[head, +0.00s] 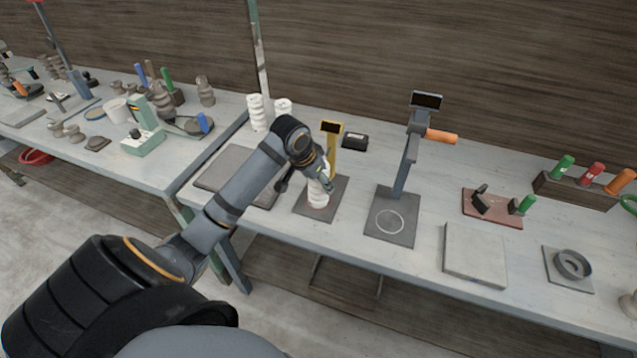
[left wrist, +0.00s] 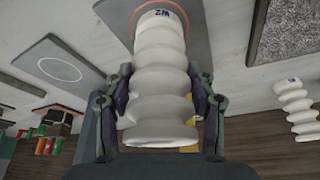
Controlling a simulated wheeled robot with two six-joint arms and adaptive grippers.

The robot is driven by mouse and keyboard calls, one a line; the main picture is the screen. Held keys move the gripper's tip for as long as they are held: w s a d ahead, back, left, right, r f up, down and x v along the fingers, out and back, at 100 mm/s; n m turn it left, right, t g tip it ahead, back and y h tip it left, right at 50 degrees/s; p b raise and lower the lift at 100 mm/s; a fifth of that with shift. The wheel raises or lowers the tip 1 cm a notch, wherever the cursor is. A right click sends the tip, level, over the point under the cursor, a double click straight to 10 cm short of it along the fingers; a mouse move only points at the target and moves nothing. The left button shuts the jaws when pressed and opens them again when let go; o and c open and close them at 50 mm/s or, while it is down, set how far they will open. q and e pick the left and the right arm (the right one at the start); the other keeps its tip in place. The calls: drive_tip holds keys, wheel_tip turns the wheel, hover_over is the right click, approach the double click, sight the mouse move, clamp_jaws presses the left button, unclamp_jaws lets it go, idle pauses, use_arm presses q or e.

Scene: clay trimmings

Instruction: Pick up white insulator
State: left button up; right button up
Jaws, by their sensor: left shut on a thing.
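A white ribbed insulator (head: 318,197) stands upright on a dark square plate with a red ring, at the foot of a yellow stand. My left gripper (head: 311,180) is at this insulator and partly covers it in the head view. In the left wrist view the insulator (left wrist: 162,85) fills the middle, with a finger of the left gripper (left wrist: 160,100) shut against each side. Its end with blue marking is by the red ring (left wrist: 190,12). Two other white insulators (head: 256,113) stand at the back of the table. My right gripper is not in view.
A grey slab (head: 215,170) lies left of the plate. The yellow stand (head: 334,150) and a black box (head: 355,141) are behind it. A taller stand (head: 400,175) with a ringed base is to the right. A grey tile (head: 474,255) lies further right.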

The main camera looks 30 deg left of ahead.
use_arm(q)
clamp_jaws()
drive_tip(key=shift+r, duration=0.1)
